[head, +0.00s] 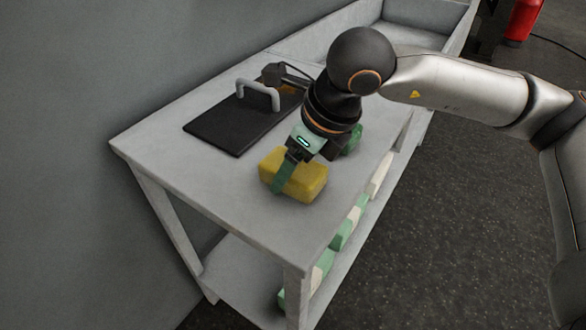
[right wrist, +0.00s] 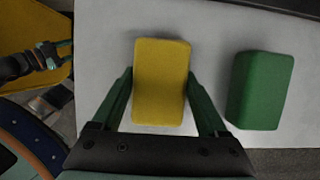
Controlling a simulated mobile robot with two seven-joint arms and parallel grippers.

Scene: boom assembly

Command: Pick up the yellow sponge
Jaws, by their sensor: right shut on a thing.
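The yellow sponge (head: 307,181) is a rounded block at the near part of the grey table top in the head view. My right gripper (head: 292,176) comes down over it from above, with one green finger across its near left side. In the right wrist view the sponge (right wrist: 161,82) sits between the two green fingers of my right gripper (right wrist: 161,105), which are shut on it. I cannot see a gap under the sponge. My left gripper (right wrist: 52,55) shows small at the left edge of the right wrist view; its jaw state is unclear.
A green sponge (right wrist: 260,90) lies right of the yellow one in the right wrist view, partly hidden behind my gripper in the head view. A black board (head: 222,128) with a grey handle lies farther back. Green and white blocks (head: 342,232) sit on the lower shelf.

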